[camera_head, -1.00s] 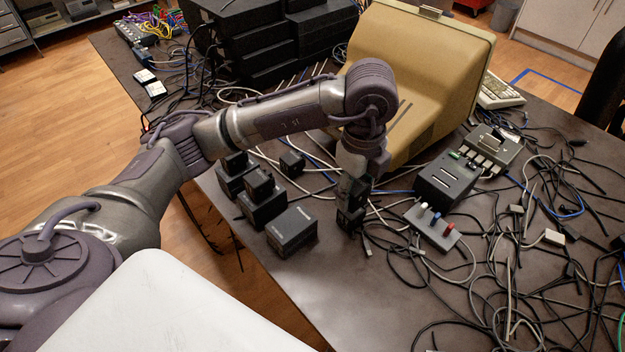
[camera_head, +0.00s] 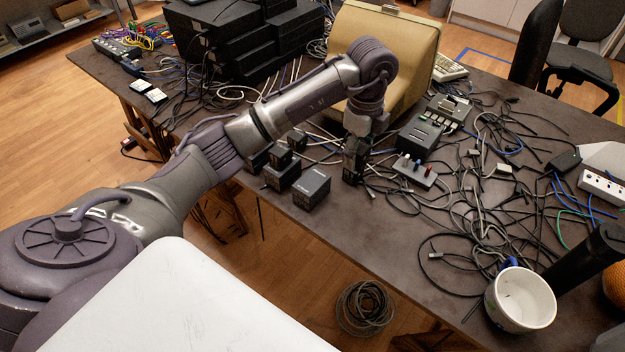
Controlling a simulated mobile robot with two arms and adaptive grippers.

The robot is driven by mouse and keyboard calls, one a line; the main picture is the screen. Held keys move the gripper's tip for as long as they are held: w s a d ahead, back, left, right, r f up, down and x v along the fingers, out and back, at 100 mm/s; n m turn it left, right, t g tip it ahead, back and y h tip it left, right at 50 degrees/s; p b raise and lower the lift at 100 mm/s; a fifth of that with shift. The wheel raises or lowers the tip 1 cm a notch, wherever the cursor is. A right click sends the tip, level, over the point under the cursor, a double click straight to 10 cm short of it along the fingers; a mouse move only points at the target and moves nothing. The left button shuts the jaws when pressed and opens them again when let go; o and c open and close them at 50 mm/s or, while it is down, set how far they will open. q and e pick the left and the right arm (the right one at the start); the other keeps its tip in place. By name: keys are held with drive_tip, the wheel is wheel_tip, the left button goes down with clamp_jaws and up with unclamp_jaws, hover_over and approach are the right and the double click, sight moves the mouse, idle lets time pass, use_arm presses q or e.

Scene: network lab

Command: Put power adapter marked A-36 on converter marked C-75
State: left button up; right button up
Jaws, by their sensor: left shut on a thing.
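My left gripper (camera_head: 352,172) points down over the table, shut on a small dark thing that looks like a power adapter; it is mostly hidden by the fingers and its marking cannot be read. To its left stand black box-like converters: a bare-topped front one (camera_head: 312,188), a middle one (camera_head: 281,177) with a small black adapter (camera_head: 280,156) on top, and a rear one (camera_head: 256,162) partly hidden by my arm. Another small black adapter (camera_head: 298,142) sits behind them. I cannot read A-36 or C-75 on any of them. My right gripper is out of view.
A beige monitor (camera_head: 405,60) stands behind my gripper. A white mug (camera_head: 521,299) stands near the front edge. The table right of the front converter is fairly clear.

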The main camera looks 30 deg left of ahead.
sight(312, 180)
use_arm(q)
drive_tip(key=a+f, duration=0.1)
drive_tip(key=a, duration=0.2)
drive_tip(key=s+a+f+p, duration=0.1)
drive_tip(key=a+f, duration=0.1)
drive_tip(key=a, duration=0.1)
drive_tip(key=s+a+f, duration=0.1)
drive_tip(key=a+f, duration=0.1)
drive_tip(key=a, duration=0.1)
drive_tip(key=shift+s+f+p, duration=0.2)
drive_tip(key=shift+p, duration=0.2)
drive_tip(key=shift+s+a+f, duration=0.15)
drive_tip(key=shift+a+f, duration=0.3)
drive_tip(key=shift+a, duration=0.15)
drive_tip(key=shift+f, duration=0.2)
wheel_tip(312, 180, down, 3)
drive_tip(key=shift+f+p, duration=0.15)
drive_tip(key=shift+p, duration=0.35)
drive_tip(key=shift+f, duration=0.3)
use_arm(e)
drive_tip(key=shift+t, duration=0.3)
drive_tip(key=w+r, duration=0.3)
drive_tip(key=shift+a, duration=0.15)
use_arm(q)
drive_tip(key=o, duration=1.3)
